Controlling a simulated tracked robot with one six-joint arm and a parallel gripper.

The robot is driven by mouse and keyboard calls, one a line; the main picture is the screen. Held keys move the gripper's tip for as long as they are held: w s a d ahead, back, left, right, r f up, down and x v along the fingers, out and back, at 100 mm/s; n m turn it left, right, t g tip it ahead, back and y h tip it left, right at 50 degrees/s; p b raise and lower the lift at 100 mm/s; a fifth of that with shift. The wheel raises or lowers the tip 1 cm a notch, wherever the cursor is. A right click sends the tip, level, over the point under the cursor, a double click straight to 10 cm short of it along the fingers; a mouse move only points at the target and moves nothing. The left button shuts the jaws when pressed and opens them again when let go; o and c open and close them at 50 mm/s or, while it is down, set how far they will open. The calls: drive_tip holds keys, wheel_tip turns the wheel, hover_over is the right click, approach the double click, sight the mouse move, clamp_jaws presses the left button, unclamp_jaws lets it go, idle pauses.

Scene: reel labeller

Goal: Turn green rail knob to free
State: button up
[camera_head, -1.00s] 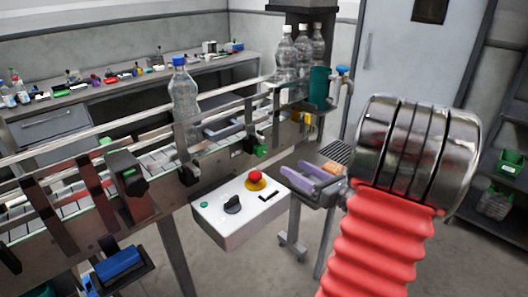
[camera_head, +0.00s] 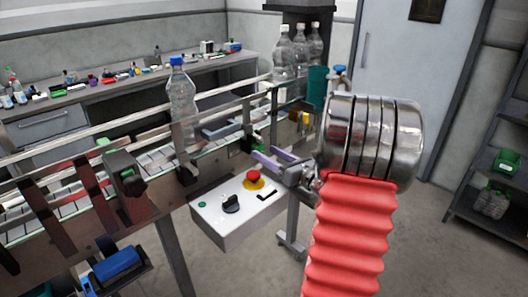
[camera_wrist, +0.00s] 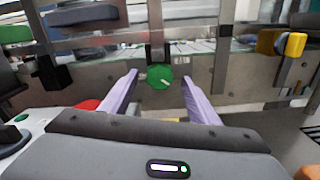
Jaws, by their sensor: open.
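The green rail knob (camera_wrist: 160,77) is on the conveyor's side in the wrist view, round with a short pale mark slanting to the lower right. My gripper (camera_wrist: 160,76) has two lavender fingers, open, one on each side of the knob in this view. I see gaps between both fingers and the knob, so it is not gripped. How far the tips are from it in depth I cannot tell. In the head view my gripper (camera_head: 265,156) reaches the conveyor at the knob (camera_head: 258,147), which is partly hidden there.
A white control box (camera_head: 238,212) with a red button (camera_head: 253,176) and a black dial sits below and left of my gripper. A blue-capped bottle (camera_head: 182,105) stands on the conveyor. A yellow block (camera_wrist: 281,43) is at right in the wrist view.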

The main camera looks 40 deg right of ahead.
sight(257, 149)
drive_tip(key=shift+w, duration=1.35)
drive_tip(key=c, duration=1)
drive_tip(key=shift+c, duration=0.2)
drive_tip(key=shift+a+n, duration=0.1)
drive_tip(key=shift+n, duration=2.1)
drive_tip(key=o, duration=1)
